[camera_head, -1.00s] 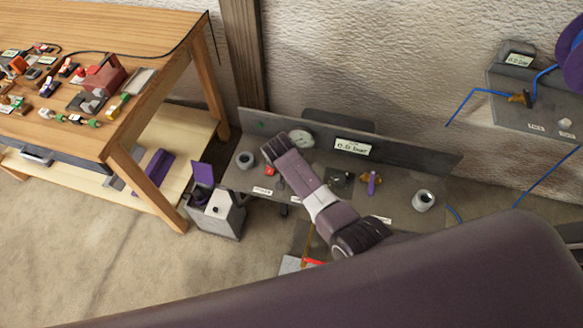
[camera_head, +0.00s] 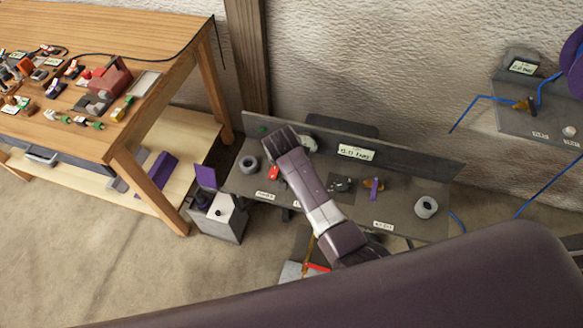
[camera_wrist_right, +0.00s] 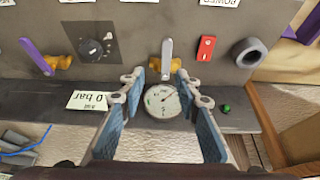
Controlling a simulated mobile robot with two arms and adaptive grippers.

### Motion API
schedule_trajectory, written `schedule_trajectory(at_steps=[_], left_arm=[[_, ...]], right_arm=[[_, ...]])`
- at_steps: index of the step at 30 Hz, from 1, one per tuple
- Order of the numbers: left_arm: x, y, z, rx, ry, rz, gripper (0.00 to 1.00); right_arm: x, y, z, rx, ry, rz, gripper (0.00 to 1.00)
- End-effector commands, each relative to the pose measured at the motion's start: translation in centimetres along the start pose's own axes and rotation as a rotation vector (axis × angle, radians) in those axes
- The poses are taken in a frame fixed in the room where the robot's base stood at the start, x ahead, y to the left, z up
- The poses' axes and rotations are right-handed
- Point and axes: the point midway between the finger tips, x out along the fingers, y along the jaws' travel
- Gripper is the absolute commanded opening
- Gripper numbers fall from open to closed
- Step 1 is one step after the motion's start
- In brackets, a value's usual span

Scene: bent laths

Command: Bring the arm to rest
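My right arm (camera_head: 317,203), dark purple-grey with a pale band, reaches over a grey work panel (camera_head: 405,210) in the head view. Its fingers are hidden there. In the right wrist view my right gripper (camera_wrist_right: 158,84) is open, its two blue-padded fingers apart with nothing held. A round white gauge (camera_wrist_right: 162,101) shows between the fingers. A grey lever (camera_wrist_right: 167,55) on an orange valve stands just beyond the fingertips; whether they touch it cannot be told. My left gripper is not in view.
A red switch (camera_wrist_right: 206,48), a grey ring (camera_wrist_right: 249,53), a black knob (camera_wrist_right: 94,47) and a purple lever (camera_wrist_right: 36,56) surround the gripper. A wooden table (camera_head: 130,40) with small parts stands left. A grey box (camera_head: 217,218) sits beside the panel. Open floor lies front left.

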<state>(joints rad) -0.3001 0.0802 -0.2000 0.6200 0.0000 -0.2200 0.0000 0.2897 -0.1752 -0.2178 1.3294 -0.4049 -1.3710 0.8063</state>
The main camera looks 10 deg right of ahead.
Motion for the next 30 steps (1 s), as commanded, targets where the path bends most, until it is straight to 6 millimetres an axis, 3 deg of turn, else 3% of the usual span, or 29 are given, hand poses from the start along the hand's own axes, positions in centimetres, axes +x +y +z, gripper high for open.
schedule_trajectory(at_steps=[1,21,30], left_arm=[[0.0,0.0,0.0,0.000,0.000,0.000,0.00],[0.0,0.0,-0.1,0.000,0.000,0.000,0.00],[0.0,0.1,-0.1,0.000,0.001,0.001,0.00]], right_arm=[[-0.6,-1.4,1.8,-0.007,-0.023,-0.021,0.30],[-0.8,-1.4,1.9,-0.010,-0.024,-0.021,0.30],[2.0,-1.5,1.7,-0.008,-0.023,-0.020,0.30]])
